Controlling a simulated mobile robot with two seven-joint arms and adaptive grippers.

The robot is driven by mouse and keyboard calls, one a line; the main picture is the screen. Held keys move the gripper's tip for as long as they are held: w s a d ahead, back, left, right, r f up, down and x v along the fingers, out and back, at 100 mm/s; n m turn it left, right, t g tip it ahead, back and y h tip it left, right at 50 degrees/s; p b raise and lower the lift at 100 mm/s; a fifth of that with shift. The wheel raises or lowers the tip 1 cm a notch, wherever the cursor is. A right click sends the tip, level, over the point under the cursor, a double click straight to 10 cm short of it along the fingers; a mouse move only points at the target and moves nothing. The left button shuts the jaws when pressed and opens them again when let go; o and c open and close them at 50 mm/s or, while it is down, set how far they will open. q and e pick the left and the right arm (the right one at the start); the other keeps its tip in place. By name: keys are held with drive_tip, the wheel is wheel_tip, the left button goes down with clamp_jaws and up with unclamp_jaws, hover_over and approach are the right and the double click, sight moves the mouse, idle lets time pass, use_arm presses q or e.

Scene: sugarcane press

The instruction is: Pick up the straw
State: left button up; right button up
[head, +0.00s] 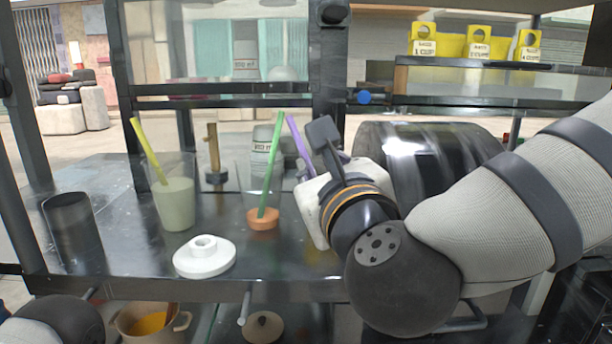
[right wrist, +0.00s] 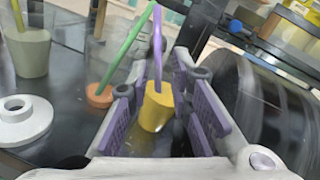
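A purple straw (head: 298,142) leans up behind my right gripper (head: 324,152) in the head view. In the right wrist view the purple straw (right wrist: 158,48) stands in a small yellow cup (right wrist: 156,108), framed between the purple-padded fingers of my right gripper (right wrist: 163,88). The fingers are apart; I cannot tell whether either touches the straw. A green straw (head: 270,165) leans in a clear glass with an orange-brown bottom (head: 263,219), left of the gripper. A yellow straw (head: 147,150) leans in a glass of pale green juice (head: 175,205). My left gripper is out of view.
A white ring-shaped lid (head: 204,258) lies near the front edge of the dark counter (head: 130,250). A dark empty cup (head: 72,230) stands at left. A large shiny drum (head: 430,145) is close right of the gripper. Frame posts stand behind.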

sight(301, 146)
drive_tip(key=w, duration=0.3)
drive_tip(key=w+a, duration=0.1)
drive_tip(key=w, duration=0.2)
drive_tip(key=w+a, duration=0.1)
drive_tip(key=w, duration=0.2)
drive_tip(key=shift+w, duration=0.3)
drive_tip(key=c, duration=0.5)
drive_tip(key=shift+o, duration=0.2)
